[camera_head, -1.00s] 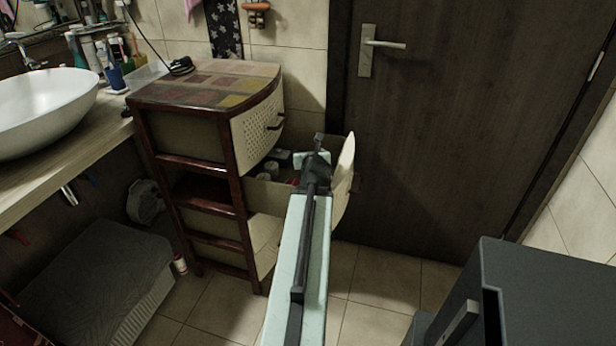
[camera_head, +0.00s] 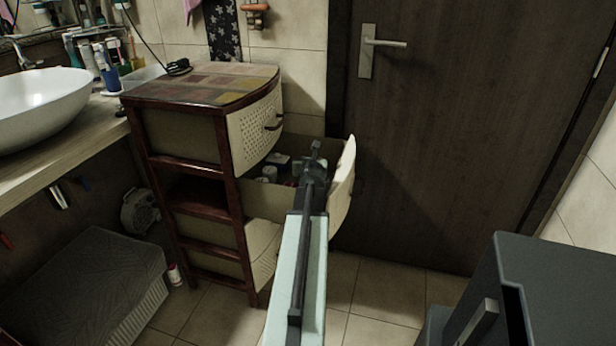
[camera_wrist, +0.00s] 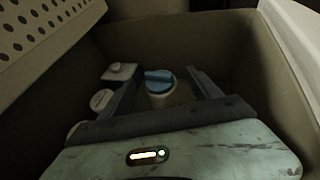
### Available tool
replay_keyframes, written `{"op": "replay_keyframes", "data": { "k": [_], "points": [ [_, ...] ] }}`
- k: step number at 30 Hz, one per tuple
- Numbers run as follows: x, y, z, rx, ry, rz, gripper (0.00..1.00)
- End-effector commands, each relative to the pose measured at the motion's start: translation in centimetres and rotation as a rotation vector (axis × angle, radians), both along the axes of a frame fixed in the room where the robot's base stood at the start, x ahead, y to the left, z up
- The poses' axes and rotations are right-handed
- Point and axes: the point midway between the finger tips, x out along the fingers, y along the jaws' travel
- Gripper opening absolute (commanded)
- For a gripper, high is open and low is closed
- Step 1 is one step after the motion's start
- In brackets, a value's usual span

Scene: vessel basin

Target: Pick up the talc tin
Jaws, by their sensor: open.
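In the wrist view a pale, round container with a blue cap (camera_wrist: 160,84) stands in the open drawer (camera_head: 262,203). It looks like the talc tin, but no label shows. My gripper (camera_wrist: 163,72) is open, with one finger on each side of the capped container and a gap at both sides. Its lower part is hidden by my gripper's body. In the head view my gripper (camera_head: 316,150) is over the drawer and my arm covers part of its inside.
Other small containers, including a white jar (camera_wrist: 101,99) and a white box (camera_wrist: 119,71), stand left of my fingers. The drawer's curved front (camera_head: 343,185) is at the right, the perforated upper drawer (camera_head: 256,127) at the left. A dark door (camera_head: 450,150) stands behind.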

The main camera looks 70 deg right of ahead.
Motion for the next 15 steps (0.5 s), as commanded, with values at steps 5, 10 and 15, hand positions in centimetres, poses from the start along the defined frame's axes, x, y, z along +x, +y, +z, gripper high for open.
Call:
{"op": "replay_keyframes", "data": {
  "k": [5, 10, 15],
  "points": [
    [-0.05, 0.02, 0.04, 0.000, 0.000, 0.000, 0.33],
    [-0.08, 0.01, 0.04, 0.000, 0.000, -0.001, 0.00],
    [-0.11, 0.00, 0.06, -0.001, 0.000, -0.001, 0.00]
  ]
}}
